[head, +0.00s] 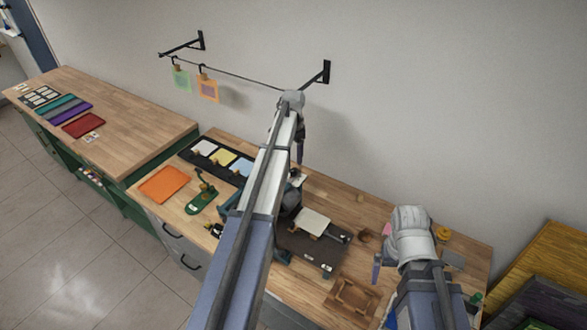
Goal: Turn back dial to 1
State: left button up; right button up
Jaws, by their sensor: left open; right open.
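I cannot make out the back dial or its numbers at this size. A dark flat board (300,243) with a pale plate (313,222) on it lies on the wooden workbench, partly hidden behind my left arm. My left gripper (300,156) hangs from the arm's far end, above the back of the bench, and is open. My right gripper (377,266) is low over the bench, right of the dark board, and is open. Its fingers are small and partly covered by the arm. Neither gripper visibly touches anything.
The bench (330,194) also carries an orange tray (164,184), a green tool (202,201), a black tray of coloured cards (200,160), a wooden tray (351,298) and a yellow round item (443,233). A rail with two hanging cards (207,90) is on the wall.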

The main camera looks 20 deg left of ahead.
aim_at(294, 170)
pick_arm(q)
notch_tip(294, 170, down, 8)
jog(key=b, duration=0.7)
jog(key=shift+r, duration=0.25)
grip_shut()
